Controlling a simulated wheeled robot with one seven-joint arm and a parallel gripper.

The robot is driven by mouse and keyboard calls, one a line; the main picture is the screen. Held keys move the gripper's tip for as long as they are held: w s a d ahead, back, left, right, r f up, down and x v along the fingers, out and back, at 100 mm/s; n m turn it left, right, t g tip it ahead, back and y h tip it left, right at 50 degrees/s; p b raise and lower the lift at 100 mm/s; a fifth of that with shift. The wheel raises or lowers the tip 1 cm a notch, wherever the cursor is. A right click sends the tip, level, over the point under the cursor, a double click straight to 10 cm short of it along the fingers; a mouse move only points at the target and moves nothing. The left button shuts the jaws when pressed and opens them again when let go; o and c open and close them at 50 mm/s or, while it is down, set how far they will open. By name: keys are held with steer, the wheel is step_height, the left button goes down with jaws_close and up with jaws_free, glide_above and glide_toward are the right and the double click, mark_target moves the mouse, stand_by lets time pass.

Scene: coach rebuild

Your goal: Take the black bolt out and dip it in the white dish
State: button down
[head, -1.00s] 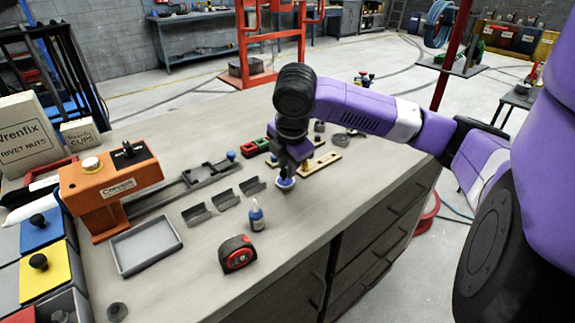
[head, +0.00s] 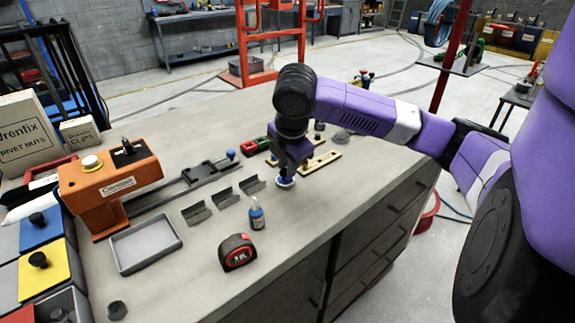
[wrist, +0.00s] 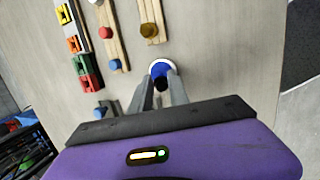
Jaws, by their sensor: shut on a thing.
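The white dish (head: 279,185) sits on the bench top, with blue stuff inside. In the wrist view the white dish (wrist: 153,64) shows as a white rim around a blue middle, just beyond my fingertips. My gripper (head: 286,175) points down at the dish in the head view, with its tips right at it. In the wrist view my gripper (wrist: 160,87) is shut on a dark piece, the black bolt (wrist: 160,83), which overlaps the dish. Whether the bolt's lower end touches the blue stuff is hidden.
Wooden strips (head: 322,162) with round pegs lie just behind the dish. Small angled brackets (head: 224,197), a blue bottle (head: 257,217) and a tape measure (head: 237,252) stand to the left and front. A grey tray (head: 120,262) and an orange fixture (head: 105,195) are farther left.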

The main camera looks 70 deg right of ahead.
stand_by(0.5)
steer(key=shift+r+p, duration=2.85)
steer(key=shift+r, duration=0.65)
steer(key=shift+s, duration=0.1)
